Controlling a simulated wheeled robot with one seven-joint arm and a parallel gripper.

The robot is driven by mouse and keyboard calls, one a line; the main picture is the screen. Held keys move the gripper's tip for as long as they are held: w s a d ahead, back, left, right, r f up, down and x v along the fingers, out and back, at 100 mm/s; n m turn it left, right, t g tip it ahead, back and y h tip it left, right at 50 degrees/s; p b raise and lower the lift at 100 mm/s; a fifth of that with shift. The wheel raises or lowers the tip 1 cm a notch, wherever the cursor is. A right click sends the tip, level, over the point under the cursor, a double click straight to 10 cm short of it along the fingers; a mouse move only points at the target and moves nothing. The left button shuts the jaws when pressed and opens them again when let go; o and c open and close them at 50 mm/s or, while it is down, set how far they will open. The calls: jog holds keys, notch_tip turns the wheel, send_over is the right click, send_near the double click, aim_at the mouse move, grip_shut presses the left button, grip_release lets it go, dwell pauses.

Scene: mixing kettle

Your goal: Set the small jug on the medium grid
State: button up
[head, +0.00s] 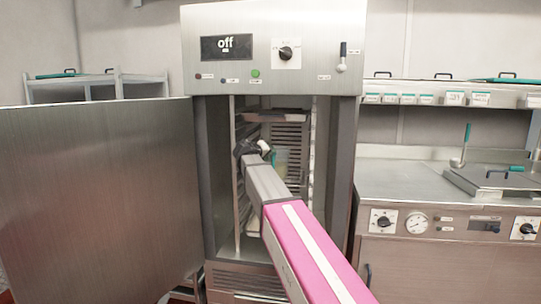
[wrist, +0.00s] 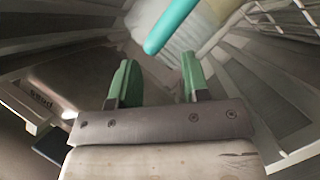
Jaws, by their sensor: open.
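My gripper (wrist: 157,78) is open, with its two green fingers apart and nothing between them. In the wrist view a teal handle (wrist: 172,24) lies just beyond the fingertips. It appears to belong to the small jug (head: 281,158), whose pale, translucent body stands inside the open cabinet in the head view. My wrist partly hides the jug there. The jug's base and what it stands on are hard to make out. White wire bars (wrist: 272,18) show at the upper right of the wrist view; I cannot tell whether they are the medium grid.
The steel cabinet (head: 270,15) has its door (head: 95,190) swung open to the left. Its side walls and slatted rails leave little room around my arm. A metal shelf (head: 275,117) is above my wrist. A counter (head: 400,180) with a ladle and lid stands at right.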

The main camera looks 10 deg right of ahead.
jog(key=v, duration=0.9)
jog(key=shift+s+a, duration=0.2)
jog(key=shift+s, duration=0.15)
jog(key=s+d+f+g+y, duration=0.1)
jog(key=s+d+f+g, duration=0.15)
jog(key=f, duration=0.65)
jog(key=s+d+f+g+y, duration=0.1)
jog(key=s+d+f+y, duration=0.15)
jog(key=f, duration=0.65)
jog(key=s+d+f+g+y, duration=0.1)
jog(key=s+d+f+g, duration=0.2)
jog(key=f, duration=0.6)
jog(key=s+d+f+m+g+y, duration=0.1)
jog(key=s+f+g+y, duration=0.3)
jog(key=s+f, duration=1.6)
jog(key=shift+d+f+g+y, duration=0.35)
jog(key=shift+d+f+y, duration=0.35)
jog(key=shift+y, duration=0.15)
